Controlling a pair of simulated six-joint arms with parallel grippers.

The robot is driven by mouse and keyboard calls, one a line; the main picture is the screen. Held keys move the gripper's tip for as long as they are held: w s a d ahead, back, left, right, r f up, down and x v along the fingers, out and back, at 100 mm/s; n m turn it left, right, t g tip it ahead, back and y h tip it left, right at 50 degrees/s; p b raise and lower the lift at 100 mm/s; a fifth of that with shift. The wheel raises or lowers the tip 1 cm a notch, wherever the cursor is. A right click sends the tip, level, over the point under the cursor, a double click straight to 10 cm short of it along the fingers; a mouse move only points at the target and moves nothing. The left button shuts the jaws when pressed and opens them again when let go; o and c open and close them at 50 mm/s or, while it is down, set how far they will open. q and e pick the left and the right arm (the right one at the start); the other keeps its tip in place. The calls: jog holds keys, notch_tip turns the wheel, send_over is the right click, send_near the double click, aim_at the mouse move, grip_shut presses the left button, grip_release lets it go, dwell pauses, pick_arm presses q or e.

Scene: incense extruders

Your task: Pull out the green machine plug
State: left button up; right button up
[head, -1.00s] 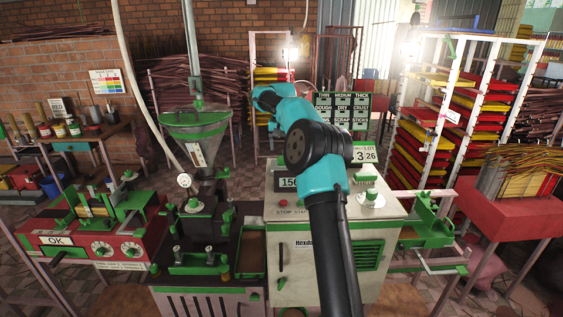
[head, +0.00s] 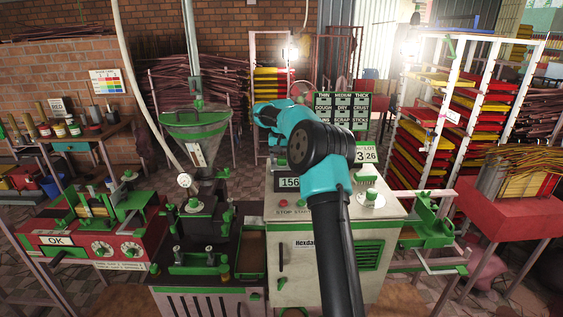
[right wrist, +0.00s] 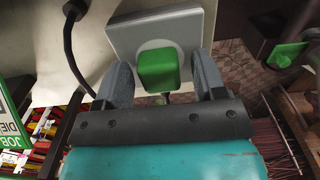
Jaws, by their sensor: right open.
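The green plug (right wrist: 158,70) sits in a pale grey socket plate (right wrist: 118,38) on the side of a light-coloured machine housing, in the right wrist view. My right gripper (right wrist: 163,76) is open, with one grey finger on either side of the plug. I cannot tell whether the fingers touch it. In the head view my right arm reaches over the cream machine (head: 312,263), and its fingers and the plug are hidden there. My left gripper is not in view.
A dark cable (right wrist: 69,45) hangs left of the socket in the wrist view. In the head view a green-topped extruder (head: 195,130) stands left of the cream machine. A green bracket (head: 428,228) juts out at its right. Racks (head: 440,120) stand behind.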

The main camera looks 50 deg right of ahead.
aim_at(282, 157)
jog(key=shift+c, duration=0.5)
grip_shut()
dwell(0.5)
jog(key=shift+r, duration=0.4)
jog(key=shift+r, duration=2.6)
